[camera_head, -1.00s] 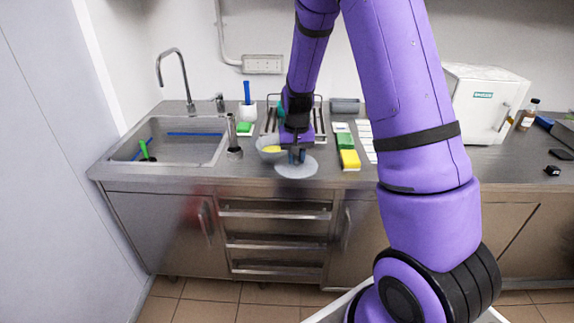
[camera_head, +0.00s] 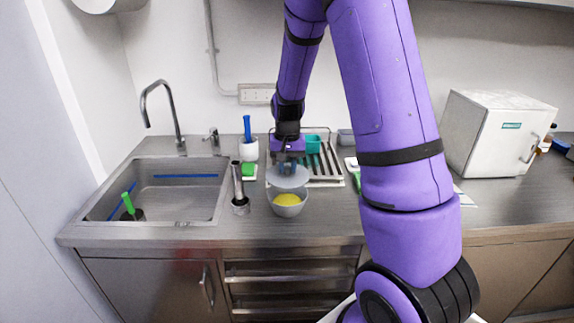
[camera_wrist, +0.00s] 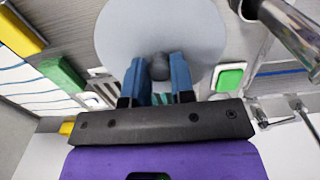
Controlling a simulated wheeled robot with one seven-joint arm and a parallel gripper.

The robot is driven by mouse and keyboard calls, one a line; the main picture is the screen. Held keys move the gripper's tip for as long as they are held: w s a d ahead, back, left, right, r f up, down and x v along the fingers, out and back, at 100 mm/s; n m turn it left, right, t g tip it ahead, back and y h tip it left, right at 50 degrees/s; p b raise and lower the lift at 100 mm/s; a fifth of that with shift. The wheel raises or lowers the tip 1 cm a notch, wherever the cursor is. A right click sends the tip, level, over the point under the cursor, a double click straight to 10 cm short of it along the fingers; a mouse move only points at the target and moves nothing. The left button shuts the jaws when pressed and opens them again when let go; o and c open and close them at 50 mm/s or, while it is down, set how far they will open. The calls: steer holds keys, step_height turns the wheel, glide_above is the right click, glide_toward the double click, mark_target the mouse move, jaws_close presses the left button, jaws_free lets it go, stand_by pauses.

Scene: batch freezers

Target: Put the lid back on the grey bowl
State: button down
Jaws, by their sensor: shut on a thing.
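The grey bowl (camera_head: 287,208) stands on the steel counter with something yellow inside. The lid (camera_head: 289,180) is a pale grey round disc, held level above the bowl's back part in the head view. It hides the bowl's far rim, while the front and the yellow contents show. My gripper (camera_head: 288,166) is shut on the lid's knob. In the wrist view the blue fingers (camera_wrist: 159,75) sit on either side of the dark knob (camera_wrist: 159,66), with the lid (camera_wrist: 160,25) spread below. The bowl cannot be made out in the wrist view.
A metal cylinder (camera_head: 240,205) stands just left of the bowl, with the sink (camera_head: 180,217) beyond it. Behind are a dish rack (camera_head: 325,170), a white holder with a blue handle (camera_head: 248,150) and a green sponge (camera_head: 248,170). Counter right of the bowl is partly hidden by my arm.

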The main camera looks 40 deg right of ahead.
steer(key=shift+f, duration=2.9)
steer(key=shift+f, duration=0.15)
steer(key=shift+c, duration=2.1)
jaws_free()
steer(key=shift+r, duration=3.5)
